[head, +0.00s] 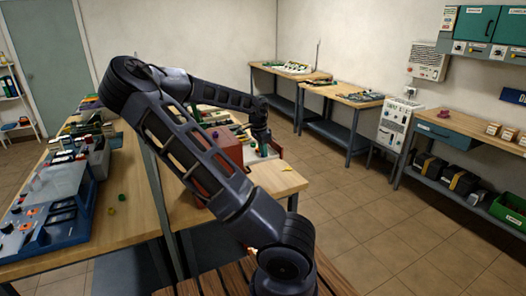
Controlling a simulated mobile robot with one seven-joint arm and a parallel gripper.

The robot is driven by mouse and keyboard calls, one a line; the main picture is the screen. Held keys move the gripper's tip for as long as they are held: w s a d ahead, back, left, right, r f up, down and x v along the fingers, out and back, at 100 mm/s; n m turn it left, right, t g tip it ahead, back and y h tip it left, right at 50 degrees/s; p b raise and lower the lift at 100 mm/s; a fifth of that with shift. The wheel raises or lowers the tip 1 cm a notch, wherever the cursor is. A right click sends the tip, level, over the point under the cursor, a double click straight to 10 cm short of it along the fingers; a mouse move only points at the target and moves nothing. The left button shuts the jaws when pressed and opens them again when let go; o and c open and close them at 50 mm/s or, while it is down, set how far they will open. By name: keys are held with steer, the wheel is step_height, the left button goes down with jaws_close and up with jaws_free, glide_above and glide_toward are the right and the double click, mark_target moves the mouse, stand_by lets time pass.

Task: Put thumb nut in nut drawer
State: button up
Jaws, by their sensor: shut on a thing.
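My gripper (263,150) is at the end of my dark arm, low over a pale board (250,159) on the middle bench. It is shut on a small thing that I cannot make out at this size. I cannot tell the thumb nut for certain. A small green piece (121,197) and a small yellow piece (111,211) lie on the left bench. A teal drawer front (446,136) with a small pale label, too small to read, is under the right bench top. It looks shut, and my gripper is far from it.
A red box (228,148) stands beside my gripper. The left bench (134,225) carries a blue panel (45,215) and other gear. Two benches with parts stand at the back. A green bin (510,212) is on the right lower shelf. The tiled floor (365,215) between is clear.

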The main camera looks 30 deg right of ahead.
steer(key=shift+f, duration=0.1)
steer(key=o, duration=0.7)
